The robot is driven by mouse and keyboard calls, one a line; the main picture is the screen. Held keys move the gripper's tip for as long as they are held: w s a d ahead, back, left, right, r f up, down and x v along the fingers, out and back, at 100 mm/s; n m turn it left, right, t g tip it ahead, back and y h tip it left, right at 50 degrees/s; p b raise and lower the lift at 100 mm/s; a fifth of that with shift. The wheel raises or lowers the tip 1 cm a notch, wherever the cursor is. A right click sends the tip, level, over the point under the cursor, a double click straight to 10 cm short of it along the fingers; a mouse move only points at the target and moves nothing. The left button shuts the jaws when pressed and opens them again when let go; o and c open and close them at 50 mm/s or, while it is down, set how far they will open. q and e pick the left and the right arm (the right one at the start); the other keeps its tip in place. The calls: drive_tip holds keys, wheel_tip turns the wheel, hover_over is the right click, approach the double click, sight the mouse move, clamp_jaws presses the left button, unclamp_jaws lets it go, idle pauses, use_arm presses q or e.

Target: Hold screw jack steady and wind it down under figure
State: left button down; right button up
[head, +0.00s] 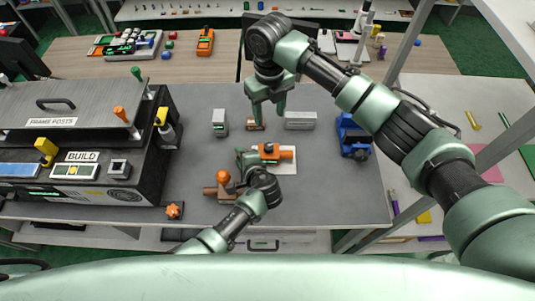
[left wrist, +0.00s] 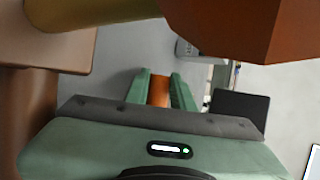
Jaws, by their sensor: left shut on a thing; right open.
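A brown fixture with an orange knob (head: 222,177), which looks like the screw jack, stands on the grey table left of my left wrist. My left gripper (head: 243,158) is low over the table beside it. In the left wrist view its fingers (left wrist: 159,88) are shut on a copper-brown piece (left wrist: 159,93); which part this is, I cannot tell. A brown block and an orange faceted part (left wrist: 230,25) loom close there. An orange piece (head: 269,152), possibly the figure, lies on a white plate (head: 286,166). My right gripper (head: 266,109) is open above a small brown block (head: 255,126).
Two grey boxes (head: 220,122) (head: 300,120) flank my right gripper. A blue fixture (head: 353,137) stands at the right. A black BUILD console (head: 80,180) fills the left side. An orange star knob (head: 174,211) lies near the front edge.

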use_arm(q)
drive_tip(key=shift+f, duration=0.15)
drive_tip(key=c, duration=1.1)
unclamp_jaws()
drive_tip(key=shift+s, duration=0.1)
drive_tip(key=shift+s+f, duration=0.1)
drive_tip(key=shift+s+d, duration=0.15)
drive_tip(key=shift+s, duration=0.05)
drive_tip(key=v, duration=1.1)
drive_tip(key=shift+r, duration=0.55)
drive_tip(key=shift+d, duration=0.1)
